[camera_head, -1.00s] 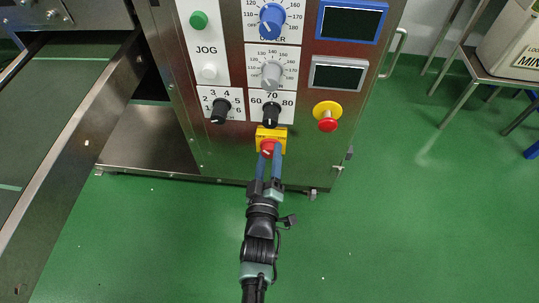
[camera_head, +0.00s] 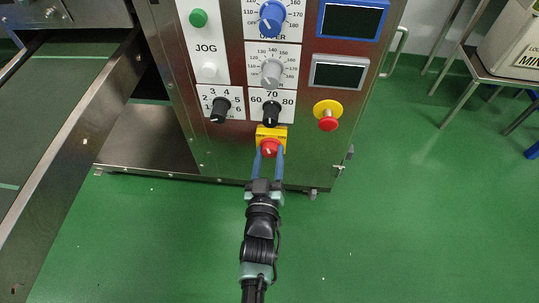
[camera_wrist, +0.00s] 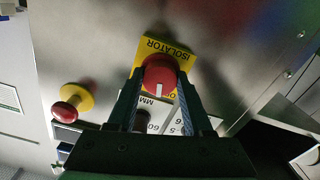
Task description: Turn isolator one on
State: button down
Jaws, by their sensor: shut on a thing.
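The isolator is a red rotary knob (camera_head: 270,148) on a yellow plate (camera_head: 272,131), low on the steel machine panel. In the wrist view the red knob (camera_wrist: 159,72) has a white mark pointing down the picture, and the yellow plate (camera_wrist: 181,58) reads ISOLATOR. Part of a second word on the plate is hidden by a finger. My gripper (camera_head: 267,152) is shut on the knob, with one blue finger at each side. It also shows in the wrist view (camera_wrist: 159,95).
Black dials (camera_head: 271,113) (camera_head: 220,110) sit just above the isolator. A red emergency button (camera_head: 327,121) on a yellow base is to its right. A steel conveyor frame (camera_head: 75,145) stands at the left.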

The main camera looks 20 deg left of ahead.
jog(key=m+b, duration=0.1)
jog(key=m, duration=0.5)
jog(key=shift+f, duration=0.1)
jog(key=m+b, duration=0.2)
jog(key=m, duration=0.3)
jog(key=shift+m, duration=0.4)
jog(key=shift+c, duration=1.5)
grip_release()
jog(key=shift+s, duration=0.15)
jog(key=p+v, duration=0.4)
jog(key=v, duration=0.8)
jog(key=shift+s, duration=0.4)
jog(key=shift+d, duration=0.15)
